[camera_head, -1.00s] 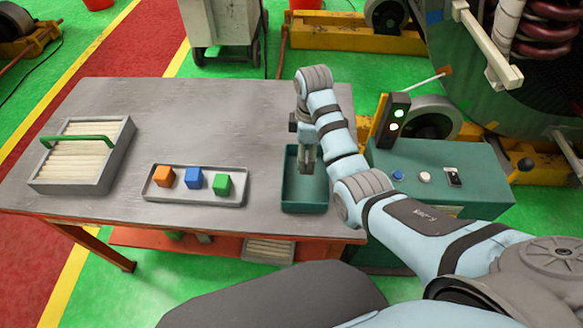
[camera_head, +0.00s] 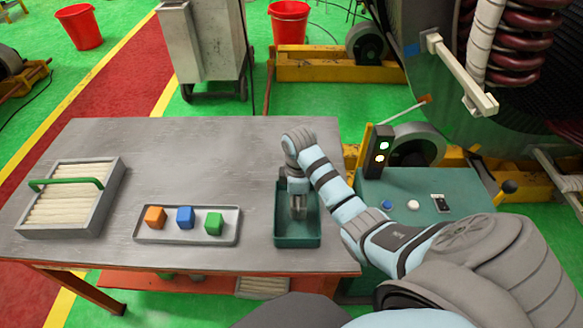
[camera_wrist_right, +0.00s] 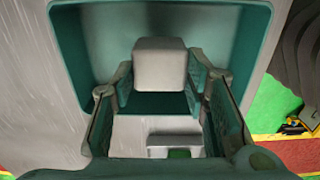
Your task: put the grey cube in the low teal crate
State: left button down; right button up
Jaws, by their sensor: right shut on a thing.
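The grey cube (camera_wrist_right: 160,64) is between the fingers of my right gripper (camera_wrist_right: 158,85) in the right wrist view. My right gripper (camera_head: 298,208) is shut on it and points down inside the outline of the low teal crate (camera_head: 297,240) in the head view. The crate's rim (camera_wrist_right: 255,45) surrounds the cube in the right wrist view. I cannot tell whether the cube touches the crate floor. In the head view the cube is small and hard to make out at the fingertips. My left gripper is not in view.
A grey tray (camera_head: 187,239) left of the crate holds an orange cube (camera_head: 155,217), a blue cube (camera_head: 185,217) and a green cube (camera_head: 214,223). A grey box with a green handle (camera_head: 66,184) stands at the table's left. The table's (camera_head: 200,150) back middle is clear. A teal control cabinet (camera_head: 425,185) stands at right.

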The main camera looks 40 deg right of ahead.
jog(key=shift+f, duration=0.9)
jog(key=shift+f, duration=0.1)
jog(key=o, duration=1.2)
